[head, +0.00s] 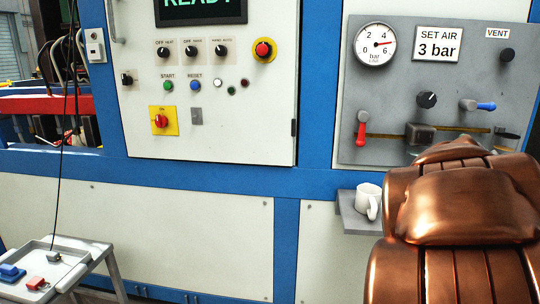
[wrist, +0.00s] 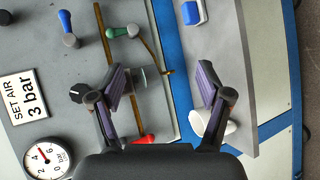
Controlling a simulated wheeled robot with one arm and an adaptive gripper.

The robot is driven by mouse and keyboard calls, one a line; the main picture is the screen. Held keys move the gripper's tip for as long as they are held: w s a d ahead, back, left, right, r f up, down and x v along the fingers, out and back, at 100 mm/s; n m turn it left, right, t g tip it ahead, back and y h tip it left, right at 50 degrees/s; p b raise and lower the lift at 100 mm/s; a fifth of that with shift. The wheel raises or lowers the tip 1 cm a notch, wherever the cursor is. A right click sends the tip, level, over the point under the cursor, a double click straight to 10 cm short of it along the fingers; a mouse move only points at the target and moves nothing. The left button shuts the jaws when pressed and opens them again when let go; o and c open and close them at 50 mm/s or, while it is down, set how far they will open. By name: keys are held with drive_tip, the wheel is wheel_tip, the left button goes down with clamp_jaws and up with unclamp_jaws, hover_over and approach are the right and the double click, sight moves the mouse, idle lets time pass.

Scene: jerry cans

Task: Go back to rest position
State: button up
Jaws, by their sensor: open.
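My gripper (wrist: 163,84) shows in the wrist view with its two dark fingers spread wide and nothing between them. It is in front of the grey air panel (wrist: 85,85), with a grey fitting on a brass pipe seen behind the left finger. In the head view my copper-coloured arm fills the lower right, and my gripper cannot be made out there. A red lever (head: 361,128) and a blue lever (head: 478,105) are on the air panel. A green lever (wrist: 124,31) also shows in the wrist view.
A white mug (head: 367,199) stands on a small grey shelf (head: 352,222) left of my arm; in the wrist view the right finger partly covers it. A blue object (wrist: 193,12) is on a grey surface. A trolley (head: 90,249) stands at lower left.

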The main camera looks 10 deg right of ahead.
drive_tip(key=s+a+f+m+g+y, duration=0.2)
drive_tip(key=s+a+f+m+y, duration=0.15)
drive_tip(key=a+f, duration=0.5)
drive_tip(key=s+a+f+m+g+y, duration=0.25)
drive_tip(key=s+a+f, duration=0.25)
drive_tip(key=a+f, duration=0.4)
drive_tip(key=s+a+f+m+g+y, duration=0.1)
drive_tip(key=s+a+f+g+y, duration=0.3)
drive_tip(key=s+a, duration=0.45)
drive_tip(key=s+a+f+g+y, duration=0.1)
drive_tip(key=s+a+f+g, duration=0.1)
drive_tip(key=s+a+f, duration=0.5)
wheel_tip(320, 180, up, 28)
drive_tip(key=s+a+p, duration=0.1)
drive_tip(key=s+p, duration=0.1)
drive_tip(key=p, duration=2.2)
drive_tip(key=shift+a+t+p, duration=0.3)
drive_tip(key=shift+t, duration=0.15)
